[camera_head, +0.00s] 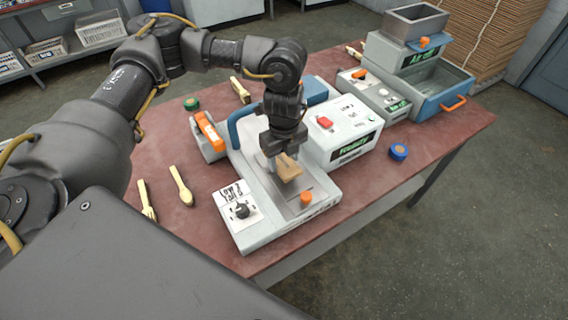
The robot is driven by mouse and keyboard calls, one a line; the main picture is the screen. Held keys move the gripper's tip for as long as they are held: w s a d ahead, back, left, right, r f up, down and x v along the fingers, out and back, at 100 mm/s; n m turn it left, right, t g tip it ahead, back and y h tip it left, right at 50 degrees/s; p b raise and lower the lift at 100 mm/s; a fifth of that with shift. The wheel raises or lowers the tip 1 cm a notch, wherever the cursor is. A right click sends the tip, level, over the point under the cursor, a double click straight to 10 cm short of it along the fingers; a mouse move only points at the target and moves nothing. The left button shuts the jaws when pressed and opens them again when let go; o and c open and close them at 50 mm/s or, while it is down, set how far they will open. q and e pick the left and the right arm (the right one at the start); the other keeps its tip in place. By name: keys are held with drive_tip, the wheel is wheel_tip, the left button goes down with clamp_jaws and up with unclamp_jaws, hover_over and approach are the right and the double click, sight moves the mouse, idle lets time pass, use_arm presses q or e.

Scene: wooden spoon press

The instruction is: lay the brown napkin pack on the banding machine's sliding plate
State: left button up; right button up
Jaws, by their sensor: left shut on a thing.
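The brown napkin pack (289,171) is small and tan, held over the metal sliding plate (284,200) of the white banding machine (246,234). My left gripper (281,157) reaches down from above and is shut on the pack. The fingers hide the pack's upper part. I cannot tell whether the pack touches the plate or hangs just above it. My right gripper is out of view.
An orange knob (306,198) stands beside the plate, and a black dial (241,211) is at the front left. A wooden spoon (181,186) and fork (147,199) lie left. Another machine (405,70) stands at the back right. A blue roll (398,152) lies right.

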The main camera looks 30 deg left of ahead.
sight(284, 160)
use_arm(q)
drive_tip(key=shift+w+a+f, duration=0.1)
drive_tip(key=shift+w+f, duration=0.1)
drive_tip(key=shift+f, duration=0.1)
drive_tip(key=shift+f+p, duration=0.3)
drive_tip(key=shift+f, duration=1.25)
drive_tip(key=shift+f, duration=0.15)
drive_tip(key=o, duration=1)
wheel_tip(284, 160, up, 12)
drive_tip(key=b, duration=0.1)
drive_tip(key=shift+r, duration=0.25)
